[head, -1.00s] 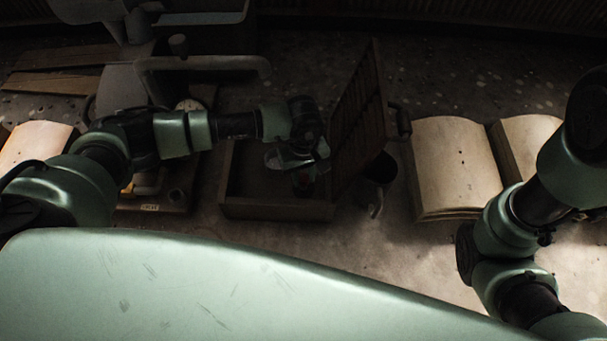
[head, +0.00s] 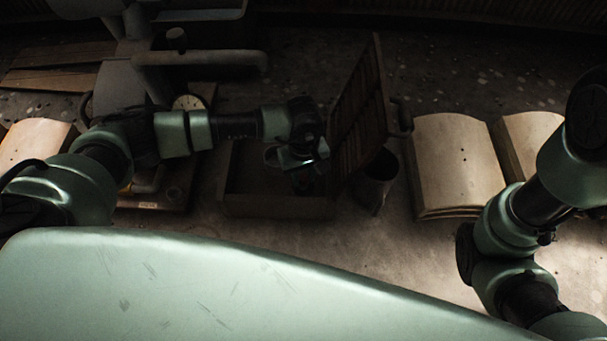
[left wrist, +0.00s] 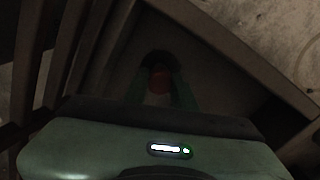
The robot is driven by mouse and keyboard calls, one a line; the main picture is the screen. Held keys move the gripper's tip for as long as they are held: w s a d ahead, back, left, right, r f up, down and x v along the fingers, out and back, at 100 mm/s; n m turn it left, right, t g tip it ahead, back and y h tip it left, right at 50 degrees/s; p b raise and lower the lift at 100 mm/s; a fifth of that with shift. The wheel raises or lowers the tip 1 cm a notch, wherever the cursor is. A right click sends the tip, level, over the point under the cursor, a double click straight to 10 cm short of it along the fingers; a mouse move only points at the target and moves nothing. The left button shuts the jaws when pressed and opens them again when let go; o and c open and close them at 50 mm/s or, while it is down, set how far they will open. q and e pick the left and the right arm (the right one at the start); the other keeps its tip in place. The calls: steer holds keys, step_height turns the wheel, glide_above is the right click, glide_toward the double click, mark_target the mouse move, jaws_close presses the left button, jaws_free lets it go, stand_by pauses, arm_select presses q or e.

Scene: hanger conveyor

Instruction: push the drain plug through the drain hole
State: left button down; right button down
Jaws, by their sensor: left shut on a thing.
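My left gripper (head: 304,182) reaches down into an open wooden box (head: 275,208), close to its raised slatted lid (head: 358,110). In the left wrist view its two green fingers (left wrist: 159,88) are shut on a small reddish-orange thing (left wrist: 158,78), which I take to be the drain plug. A dark round spot (left wrist: 157,60) lies just beyond the fingertips on the box's inside; it may be the drain hole. Shadow hides whether the plug touches it. The plug cannot be made out in the head view. My right gripper is out of view; only its arm shows.
A dark bucket (head: 374,180) stands right of the box, beside the lid. An open book (head: 458,165) lies further right. A grey pipe fixture (head: 200,60) stands at the back left. Bare floor lies in front of the bucket.

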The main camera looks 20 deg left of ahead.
mark_target(303, 177)
arm_select(q)
steer(key=shift+f+b, duration=0.7)
steer(key=shift+f, duration=0.25)
stand_by(0.9)
steer(key=c, duration=1.4)
jaws_free()
steer(key=o, duration=0.6)
step_height(303, 177, up, 8)
steer(key=p, duration=0.5)
steer(key=shift+f, duration=0.1)
